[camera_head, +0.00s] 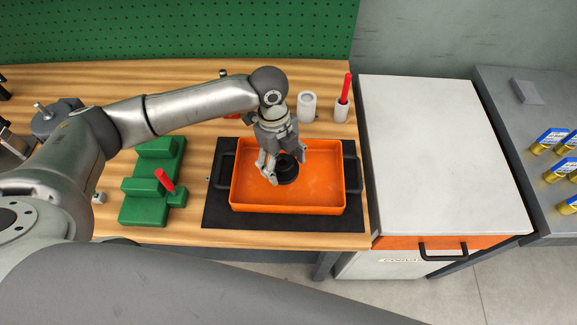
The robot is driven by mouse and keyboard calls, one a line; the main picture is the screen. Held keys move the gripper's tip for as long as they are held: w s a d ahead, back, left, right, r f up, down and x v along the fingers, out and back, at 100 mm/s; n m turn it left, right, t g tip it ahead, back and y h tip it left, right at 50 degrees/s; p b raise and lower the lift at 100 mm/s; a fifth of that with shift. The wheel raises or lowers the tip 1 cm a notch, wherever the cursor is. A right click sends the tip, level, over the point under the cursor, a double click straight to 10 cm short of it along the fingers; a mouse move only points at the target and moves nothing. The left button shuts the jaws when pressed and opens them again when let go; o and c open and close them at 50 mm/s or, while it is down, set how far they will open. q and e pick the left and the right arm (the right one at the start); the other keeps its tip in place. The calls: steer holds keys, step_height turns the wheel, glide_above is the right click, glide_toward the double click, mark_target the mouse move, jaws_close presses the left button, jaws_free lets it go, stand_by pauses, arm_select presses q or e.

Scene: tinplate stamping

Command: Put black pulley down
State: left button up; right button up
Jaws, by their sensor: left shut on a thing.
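The black pulley (287,170) is a dark round piece in the middle of the orange tray (325,209). My left gripper (286,172) points down over the tray and is shut on the pulley, with a finger on each side of it. I cannot tell whether the pulley touches the tray floor. The orange tray has dark handles at both ends and lies on a black mat (215,213). My right gripper is not in view.
A green fixture (148,193) with a red handle (164,180) stands left of the tray. Behind the tray are a white cylinder (307,107) and a cup with a red-handled tool (345,90). A white-topped cabinet (430,150) stands clear to the right.

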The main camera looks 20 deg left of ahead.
mark_target(289, 171)
arm_select(q)
steer(key=shift+w+d+f, duration=0.35)
steer(key=shift+f, duration=0.15)
steer(key=shift+w+d+f+p, duration=0.2)
steer(key=shift+d+f+p, duration=0.1)
steer(key=shift+f, duration=0.2)
step_height(289, 171, down, 2)
steer(key=shift+f+p, duration=0.1)
steer(key=shift+p, duration=0.45)
steer(key=shift+a+f, duration=0.1)
steer(key=shift+f, duration=0.2)
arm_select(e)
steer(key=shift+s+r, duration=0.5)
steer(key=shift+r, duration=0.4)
arm_select(q)
steer(key=shift+f, duration=0.15)
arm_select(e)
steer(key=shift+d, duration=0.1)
arm_select(q)
steer(key=o, duration=1.4)
steer(key=shift+s, duration=0.1)
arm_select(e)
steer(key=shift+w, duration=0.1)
